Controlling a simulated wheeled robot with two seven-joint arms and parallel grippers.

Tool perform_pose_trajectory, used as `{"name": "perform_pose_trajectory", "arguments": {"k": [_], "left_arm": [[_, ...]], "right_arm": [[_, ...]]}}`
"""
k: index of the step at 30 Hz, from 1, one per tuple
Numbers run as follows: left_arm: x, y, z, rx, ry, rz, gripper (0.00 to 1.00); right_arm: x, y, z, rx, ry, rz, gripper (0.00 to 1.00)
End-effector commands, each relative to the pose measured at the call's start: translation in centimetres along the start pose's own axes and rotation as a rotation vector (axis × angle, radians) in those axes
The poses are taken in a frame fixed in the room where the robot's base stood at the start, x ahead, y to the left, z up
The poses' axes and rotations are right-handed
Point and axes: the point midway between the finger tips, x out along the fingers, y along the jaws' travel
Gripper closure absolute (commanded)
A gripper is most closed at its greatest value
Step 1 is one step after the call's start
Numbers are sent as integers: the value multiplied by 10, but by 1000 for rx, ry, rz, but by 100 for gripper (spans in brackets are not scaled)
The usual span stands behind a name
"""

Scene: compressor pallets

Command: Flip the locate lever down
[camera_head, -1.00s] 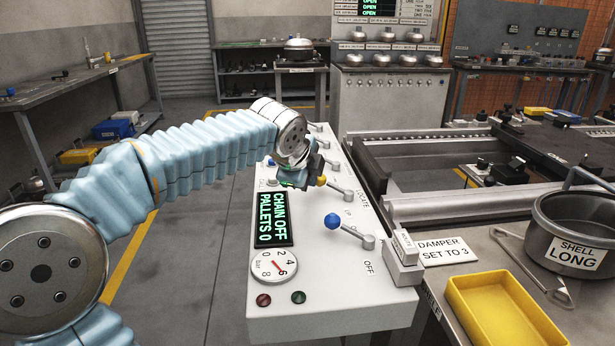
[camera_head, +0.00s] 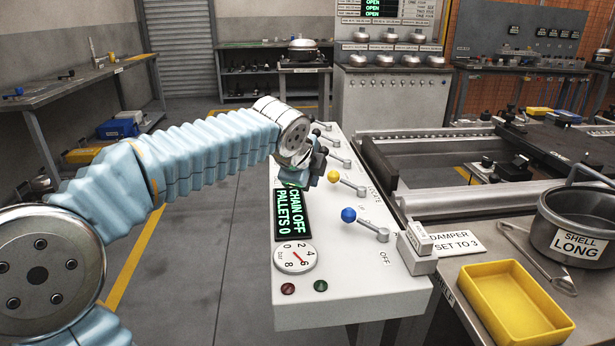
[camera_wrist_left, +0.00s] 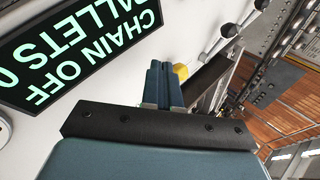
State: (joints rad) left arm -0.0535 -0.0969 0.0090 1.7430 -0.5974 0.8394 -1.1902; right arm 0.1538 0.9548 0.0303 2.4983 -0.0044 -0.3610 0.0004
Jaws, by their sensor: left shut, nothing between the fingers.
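The locate lever, with a yellow knob (camera_head: 333,174), sits on the white console (camera_head: 345,285) beside the LOCATE label. Its arm slants from a pivot at the right up to the knob at the left. My left gripper (camera_head: 320,166) is shut and empty, with its fingers just left of the yellow knob. In the left wrist view the closed fingers (camera_wrist_left: 163,85) point at the console, and the yellow knob (camera_wrist_left: 180,71) shows partly behind their tips. I cannot tell whether they touch it.
A display (camera_head: 292,213) and a gauge (camera_head: 295,257) are on the console's left. A yellow tray (camera_head: 510,310) and a pot (camera_head: 580,225) stand at the right.

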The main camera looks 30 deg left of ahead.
Motion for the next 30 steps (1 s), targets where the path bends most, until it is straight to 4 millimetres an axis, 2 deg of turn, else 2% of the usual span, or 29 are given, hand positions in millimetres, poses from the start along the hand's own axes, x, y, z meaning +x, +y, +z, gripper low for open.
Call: {"name": "perform_pose_trajectory", "arguments": {"k": [1, 15, 21, 30], "left_arm": [[-10, -2, 3, -2, 0, -8, 100], [-85, -3, 19, -1, 2, -6, 100], [-96, -3, 21, -1, 2, -3, 100], [-96, -3, 22, 0, 1, -2, 100]], "right_arm": [[0, 0, 0, 0, 1, 0, 57], [-1, -1, -1, 0, 2, 0, 57], [-2, -1, -1, 0, 2, 0, 57], [-2, -1, -1, 0, 2, 0, 57]]}}
